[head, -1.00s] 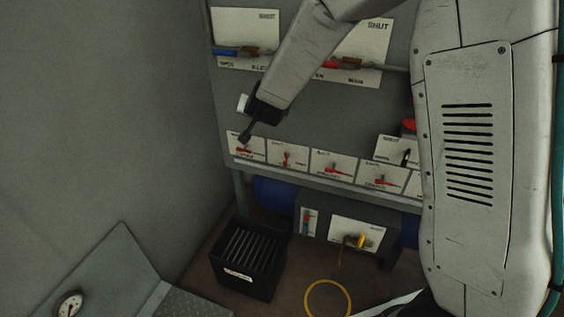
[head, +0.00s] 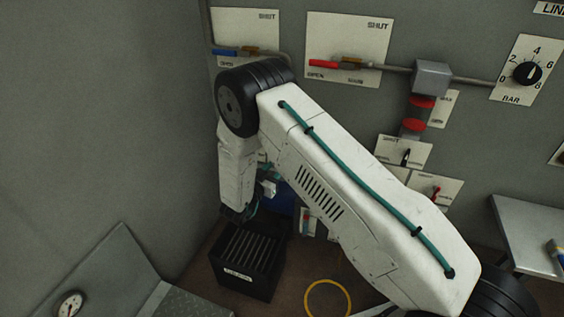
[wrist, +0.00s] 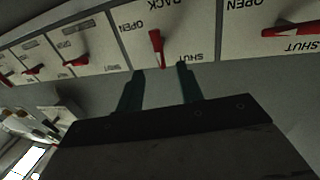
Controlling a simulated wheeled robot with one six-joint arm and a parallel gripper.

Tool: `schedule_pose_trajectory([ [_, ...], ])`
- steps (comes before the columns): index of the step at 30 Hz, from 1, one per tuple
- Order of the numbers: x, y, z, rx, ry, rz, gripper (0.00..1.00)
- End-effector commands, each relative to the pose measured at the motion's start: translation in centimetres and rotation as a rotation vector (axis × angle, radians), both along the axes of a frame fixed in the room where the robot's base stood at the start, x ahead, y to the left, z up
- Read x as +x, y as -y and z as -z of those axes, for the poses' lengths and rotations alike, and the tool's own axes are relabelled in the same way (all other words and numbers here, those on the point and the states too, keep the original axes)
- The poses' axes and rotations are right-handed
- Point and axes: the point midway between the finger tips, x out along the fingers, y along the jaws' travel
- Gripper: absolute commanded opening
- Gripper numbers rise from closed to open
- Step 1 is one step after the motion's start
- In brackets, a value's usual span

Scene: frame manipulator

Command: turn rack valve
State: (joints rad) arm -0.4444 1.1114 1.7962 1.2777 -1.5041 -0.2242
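The rack valve (wrist: 157,48) is a red lever on a white plate marked RACK, OPEN and SHUT; the lettering is upside down in the wrist view. Its lever runs roughly up and down the picture, with OPEN to the left and SHUT to the lower right. My gripper (wrist: 160,80) is open and empty, with two dark fingers spread apart. The lever's lower end lies just beyond the gap between the fingertips and looks apart from both. In the head view my arm covers the rack valve, and my fingers cannot be made out.
More red-lever plates flank it, one on the right (wrist: 292,31) and several on the left. In the head view, a black slatted box (head: 245,262) stands on the floor below my forearm. A grey bench (head: 535,232) is at right, a sloped gauge panel (head: 100,280) at lower left.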

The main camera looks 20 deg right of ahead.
Motion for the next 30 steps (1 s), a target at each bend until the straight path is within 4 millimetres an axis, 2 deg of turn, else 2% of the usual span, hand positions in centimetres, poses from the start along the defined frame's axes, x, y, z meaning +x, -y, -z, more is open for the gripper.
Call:
schedule_pose_trajectory([
  [3,1.4,1.7,0.0,0.001,-0.001,0.003,0.37],
  [9,3.1,3.5,0.0,0.002,-0.001,0.001,0.37],
  [20,3.7,3.9,0.0,0.001,-0.001,-0.002,0.37],
  [21,3.7,3.9,0.0,0.001,-0.001,-0.002,0.31],
  [24,3.7,3.9,0.0,0.001,-0.001,-0.002,0.04],
  [25,3.7,3.9,0.0,0.001,-0.001,-0.002,0.00],
  [30,3.6,3.9,0.0,0.003,0.000,-0.002,0.00],
])
